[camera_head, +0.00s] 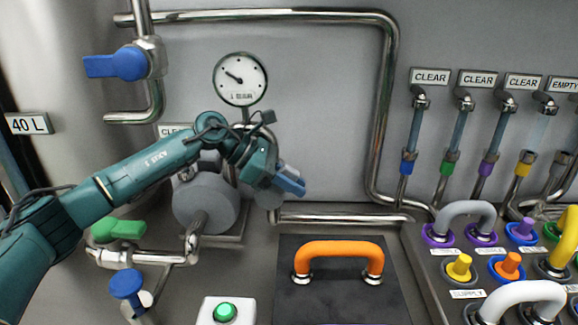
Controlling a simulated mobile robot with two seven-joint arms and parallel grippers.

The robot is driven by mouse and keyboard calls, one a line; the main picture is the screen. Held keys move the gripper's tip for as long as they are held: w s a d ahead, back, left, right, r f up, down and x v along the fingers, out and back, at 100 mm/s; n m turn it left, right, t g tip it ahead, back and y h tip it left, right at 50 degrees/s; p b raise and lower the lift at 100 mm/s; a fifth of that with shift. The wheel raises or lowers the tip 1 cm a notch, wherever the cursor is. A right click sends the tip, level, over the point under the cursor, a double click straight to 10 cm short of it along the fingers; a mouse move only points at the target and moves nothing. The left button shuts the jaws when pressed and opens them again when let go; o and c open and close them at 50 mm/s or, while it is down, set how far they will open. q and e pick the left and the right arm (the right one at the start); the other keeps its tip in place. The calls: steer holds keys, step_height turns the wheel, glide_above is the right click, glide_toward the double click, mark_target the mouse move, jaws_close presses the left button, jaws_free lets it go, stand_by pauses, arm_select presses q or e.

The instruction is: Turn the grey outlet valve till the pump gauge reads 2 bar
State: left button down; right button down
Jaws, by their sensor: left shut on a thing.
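The round white pump gauge (240,79) is on the back wall, upper left of centre. Its black needle points up and to the left; its numbers are too small to read. My left gripper (291,184) is below and right of the gauge, by the pump's outlet pipe, with its jaws shut. A grey part (268,197), probably the grey outlet valve, shows just under the jaws. The gripper hides most of it, so its angle cannot be told. The grey pump (205,204) is partly behind my left arm. My right gripper is not in view.
A blue-handled valve (117,64) is at upper left, a green-handled valve (118,230) and a blue knob (126,284) at lower left. A green button (225,312) and an orange handle (338,250) stand in front. Colored plugs and hose loops crowd the right.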

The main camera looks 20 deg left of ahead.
mark_target(281, 169)
arm_select(q)
steer(key=shift+w+d+f+g+y+p, duration=0.15)
steer(key=shift+f+g+y+p, duration=0.15)
steer(key=shift+y, duration=0.45)
steer(key=shift+d+f+g+y+p, duration=0.2)
steer(key=shift+f+y+p, duration=0.25)
steer(key=shift+y, duration=0.35)
steer(key=shift+w+d+f+g+y+p, duration=0.1)
steer(key=shift+d+f+g+y+p, duration=0.2)
steer(key=shift+y, duration=0.45)
steer(key=shift+a+f, duration=0.15)
steer(key=shift+s, duration=0.1)
steer(key=c, duration=1.3)
jaws_free()
steer(key=b+v, duration=0.1)
steer(key=v, duration=0.6)
steer(key=shift+s+a+r, duration=0.1)
steer(key=shift+r, duration=0.15)
